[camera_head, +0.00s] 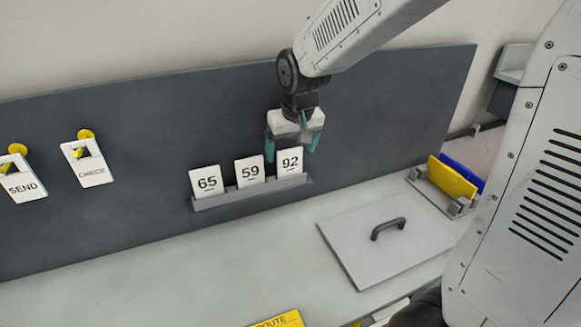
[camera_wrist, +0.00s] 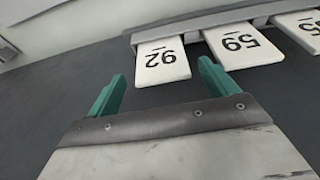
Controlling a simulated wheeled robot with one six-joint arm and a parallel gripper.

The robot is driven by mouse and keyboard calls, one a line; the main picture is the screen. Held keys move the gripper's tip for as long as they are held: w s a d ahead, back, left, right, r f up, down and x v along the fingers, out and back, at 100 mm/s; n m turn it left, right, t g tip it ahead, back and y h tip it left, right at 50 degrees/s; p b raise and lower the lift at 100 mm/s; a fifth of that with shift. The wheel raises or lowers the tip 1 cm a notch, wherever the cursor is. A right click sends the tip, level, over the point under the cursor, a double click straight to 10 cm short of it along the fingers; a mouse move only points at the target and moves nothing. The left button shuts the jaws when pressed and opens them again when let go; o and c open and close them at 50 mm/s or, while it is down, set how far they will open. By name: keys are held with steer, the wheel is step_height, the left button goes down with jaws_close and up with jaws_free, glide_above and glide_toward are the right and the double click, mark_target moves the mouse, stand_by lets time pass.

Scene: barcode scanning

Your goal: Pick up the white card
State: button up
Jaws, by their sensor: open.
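Three white cards stand upright in a grey rack (camera_head: 252,195) on the dark back panel. They read 65 (camera_head: 207,182), 59 (camera_head: 250,171) and 92 (camera_head: 290,162). In the wrist view they appear upside down: card 92 (camera_wrist: 161,62), card 59 (camera_wrist: 241,46), and a partly cut-off card (camera_wrist: 304,27) at the right edge. My gripper (camera_head: 291,150) is open and empty, with teal fingers pointing down just above card 92. In the wrist view my gripper (camera_wrist: 160,82) has its fingers spread, and card 92 lies ahead between and beyond the tips, apparently untouched.
White CHECK (camera_head: 88,166) and SEND (camera_head: 22,184) tags hang on yellow pegs at left. A flat lid with a dark handle (camera_head: 388,229) lies on the counter. Yellow (camera_head: 452,178) and blue (camera_head: 463,170) plates stand in a holder at right. The counter before the rack is clear.

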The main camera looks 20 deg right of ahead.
mark_target(289, 157)
steer(key=x, duration=0.4)
steer(key=shift+a, duration=0.15)
steer(key=c, duration=1.1)
steer(key=shift+o, duration=0.3)
steer(key=shift+r, duration=0.15)
